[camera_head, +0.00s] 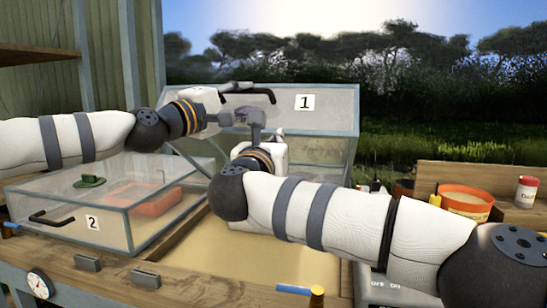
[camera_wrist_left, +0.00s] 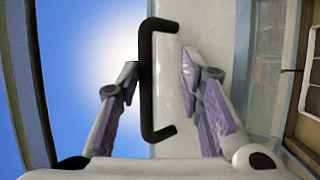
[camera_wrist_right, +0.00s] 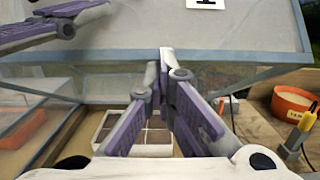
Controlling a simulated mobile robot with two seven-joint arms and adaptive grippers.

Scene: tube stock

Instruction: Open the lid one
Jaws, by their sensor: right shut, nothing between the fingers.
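Lid one, a clear panel with a grey frame and a "1" label (camera_head: 304,102), stands tilted up at the back of its box. My left gripper (camera_head: 222,104) is at the handle. In the left wrist view, the handle (camera_wrist_left: 146,80) lies between the spread fingers (camera_wrist_left: 158,75). My right gripper (camera_head: 252,116) is in front of the lid, with its fingertips together and empty in the right wrist view (camera_wrist_right: 165,60). I cannot tell whether it touches the lid.
Closed lid two (camera_head: 45,192), with a green object (camera_head: 90,181) on top, is at the left, over an orange tray (camera_head: 155,199). An orange bowl (camera_head: 465,202) and a white-and-red container (camera_head: 526,191) stand at the right. A white divided tray (camera_wrist_right: 108,126) shows below my right gripper.

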